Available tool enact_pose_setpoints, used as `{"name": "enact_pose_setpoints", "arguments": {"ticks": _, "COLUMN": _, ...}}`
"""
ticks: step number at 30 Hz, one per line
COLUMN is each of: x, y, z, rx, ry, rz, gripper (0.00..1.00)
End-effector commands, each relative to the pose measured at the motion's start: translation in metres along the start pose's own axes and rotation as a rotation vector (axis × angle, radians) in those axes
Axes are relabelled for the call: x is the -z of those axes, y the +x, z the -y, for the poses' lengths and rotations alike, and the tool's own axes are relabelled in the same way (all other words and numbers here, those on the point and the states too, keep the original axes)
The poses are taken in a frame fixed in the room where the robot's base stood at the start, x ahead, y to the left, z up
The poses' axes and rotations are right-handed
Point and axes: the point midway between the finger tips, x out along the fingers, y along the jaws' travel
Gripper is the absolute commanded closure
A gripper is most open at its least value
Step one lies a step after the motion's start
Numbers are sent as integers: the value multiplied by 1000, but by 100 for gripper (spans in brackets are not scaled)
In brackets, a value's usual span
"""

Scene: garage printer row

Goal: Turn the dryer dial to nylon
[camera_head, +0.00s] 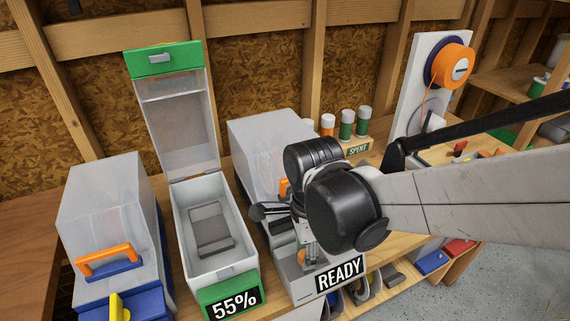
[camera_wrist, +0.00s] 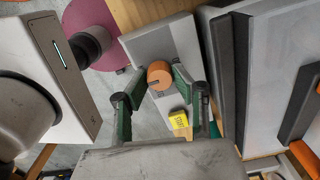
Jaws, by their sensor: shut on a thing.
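The orange dial (camera_wrist: 160,74) stands on a pale grey panel (camera_wrist: 168,42) in the wrist view. My gripper (camera_wrist: 158,84) has its two green-padded fingers on either side of the dial, shut on it. A dark mark shows on the dial's face, but its setting cannot be read. In the head view, my gripper (camera_head: 304,256) points down just behind the READY sign (camera_head: 340,277), and my wrist hides much of that machine. Only a bit of orange shows there between the fingers.
An open clear-lidded box with a green 55% label (camera_head: 234,304) stands left of the READY machine. A closed grey box with an orange handle (camera_head: 105,258) is further left. An orange spool (camera_head: 453,66) hangs at right.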

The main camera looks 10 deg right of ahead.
Motion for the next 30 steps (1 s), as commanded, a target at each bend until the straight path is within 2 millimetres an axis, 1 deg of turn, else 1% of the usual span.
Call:
{"name": "enact_pose_setpoints", "arguments": {"ticks": 15, "x": 0, "y": 0, "z": 0, "rx": 0, "ry": 20, "rz": 0, "gripper": 100}}
{"name": "enact_pose_setpoints", "arguments": {"ticks": 16, "x": 0, "y": 0, "z": 0, "rx": 0, "ry": 20, "rz": 0, "gripper": 72}}
{"name": "enact_pose_setpoints", "arguments": {"ticks": 19, "x": 0, "y": 0, "z": 0, "rx": 0, "ry": 20, "rz": 0, "gripper": 59}}
{"name": "enact_pose_setpoints", "arguments": {"ticks": 20, "x": 0, "y": 0, "z": 0, "rx": 0, "ry": 20, "rz": 0, "gripper": 56}}
{"name": "enact_pose_setpoints", "arguments": {"ticks": 30, "x": 0, "y": -3, "z": 0, "rx": 0, "ry": 19, "rz": 0, "gripper": 56}}
